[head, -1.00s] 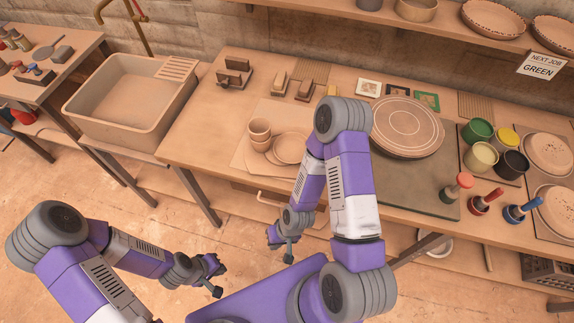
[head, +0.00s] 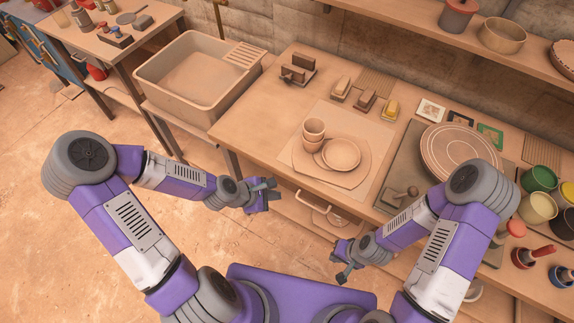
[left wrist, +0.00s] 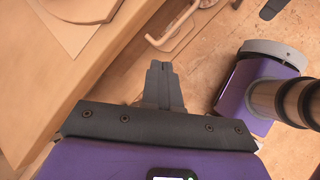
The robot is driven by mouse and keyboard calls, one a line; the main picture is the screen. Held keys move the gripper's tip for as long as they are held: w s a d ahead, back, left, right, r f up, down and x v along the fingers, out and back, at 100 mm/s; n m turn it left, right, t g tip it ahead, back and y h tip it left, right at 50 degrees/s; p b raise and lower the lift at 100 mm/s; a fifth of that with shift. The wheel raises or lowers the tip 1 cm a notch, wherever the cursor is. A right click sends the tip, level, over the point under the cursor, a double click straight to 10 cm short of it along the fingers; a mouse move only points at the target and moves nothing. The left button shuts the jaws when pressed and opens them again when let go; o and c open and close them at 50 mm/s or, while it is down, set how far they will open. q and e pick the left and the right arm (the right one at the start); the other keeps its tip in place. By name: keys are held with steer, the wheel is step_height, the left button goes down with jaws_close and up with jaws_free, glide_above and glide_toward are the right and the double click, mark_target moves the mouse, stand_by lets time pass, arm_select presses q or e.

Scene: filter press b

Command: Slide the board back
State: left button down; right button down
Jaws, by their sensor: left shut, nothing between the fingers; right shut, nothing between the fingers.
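A flat tan board (head: 302,166) with rounded edges lies on a pale sheet on the worktable; it carries stacked cups (head: 313,132) and a plate (head: 341,154). Part of what looks like the same board shows at the top of the left wrist view (left wrist: 85,8). My left gripper (head: 270,191) is shut and empty, in front of the table's front edge and apart from the board. Its closed fingers also show in the left wrist view (left wrist: 160,70). My right gripper (head: 341,268) is shut and empty, lower and further right, off the table.
A loop handle (head: 322,208) sticks out below the table's front edge, near both grippers. A sink (head: 190,80) stands to the left. Small blocks (head: 366,101) lie behind the sheet, and a round disc (head: 460,152) is to the right.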

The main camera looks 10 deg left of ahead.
mark_target(293, 165)
arm_select(q)
steer(key=w+a+r+n+t+y, duration=0.1)
steer(key=w+a+r+n+t, duration=0.1)
steer(key=a+r+n, duration=0.5)
steer(key=shift+n, duration=0.8)
steer(key=b+x, duration=0.2)
steer(key=x, duration=0.1)
steer(key=d+b+x, duration=0.1)
steer(key=x, duration=0.3)
steer(key=d+b+x, duration=0.1)
steer(key=b+x, duration=0.1)
steer(key=x, duration=0.2)
steer(key=shift+s+r+b, duration=0.15)
steer(key=shift+s+b, duration=0.15)
steer(key=shift+s, duration=0.05)
steer(key=shift+w+d+r, duration=0.1)
steer(key=shift+w+d, duration=0.4)
steer(key=shift+w, duration=0.35)
steer(key=shift+w+d, duration=0.5)
steer(key=shift+w, duration=0.35)
